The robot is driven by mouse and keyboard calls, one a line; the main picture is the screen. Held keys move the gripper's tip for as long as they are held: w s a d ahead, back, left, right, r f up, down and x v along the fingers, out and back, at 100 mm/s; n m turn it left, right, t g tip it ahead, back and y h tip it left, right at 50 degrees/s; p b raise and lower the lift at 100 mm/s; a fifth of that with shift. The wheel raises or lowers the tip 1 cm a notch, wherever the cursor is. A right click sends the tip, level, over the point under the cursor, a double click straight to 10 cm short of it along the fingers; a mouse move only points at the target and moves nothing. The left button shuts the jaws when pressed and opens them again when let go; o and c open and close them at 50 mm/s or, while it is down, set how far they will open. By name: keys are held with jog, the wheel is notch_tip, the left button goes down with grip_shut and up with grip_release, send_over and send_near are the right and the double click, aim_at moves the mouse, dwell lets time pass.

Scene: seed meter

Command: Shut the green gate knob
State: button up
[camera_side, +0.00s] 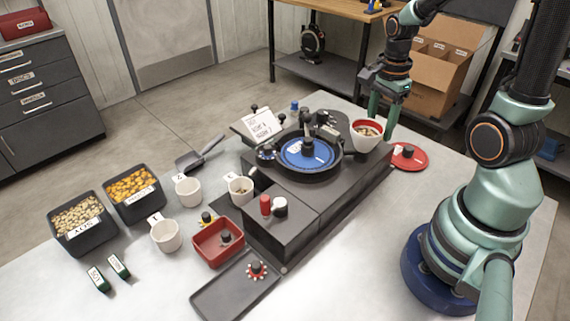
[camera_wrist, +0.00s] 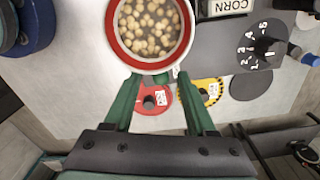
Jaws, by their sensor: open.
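I cannot make out a green gate knob in either view; it may be hidden behind the hopper or my fingers. The white hopper cup (camera_side: 369,142) with a red rim stands at the right end of the dark seed meter (camera_side: 330,196) and holds pale seeds. It also shows at the top of the wrist view (camera_wrist: 112,35). My gripper (camera_side: 382,125) is open, its green fingers pointing down at the hopper's far right side. In the wrist view my gripper (camera_wrist: 157,78) has its fingertips apart beside the hopper's lower rim, with no held object visible.
A red disc (camera_side: 409,157) with a dark knob lies right of the meter; a yellow-black disc (camera_wrist: 207,91) shows near it in the wrist view. A blue plate (camera_side: 307,153) sits on the meter. Cups, seed bins (camera_side: 133,191) and a red tray (camera_side: 218,252) stand left.

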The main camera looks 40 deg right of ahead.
notch_tip(320, 180, up, 12)
dwell(0.5)
jog(key=w+a+r+n+t, duration=0.1)
jog(key=a+n+t, duration=0.4)
jog(key=a+n, duration=0.8)
jog(key=n, duration=0.8)
jog(key=shift+w+a+r+t, duration=0.25)
jog(key=shift+w+a+t, duration=0.05)
jog(key=shift+w+a, duration=0.05)
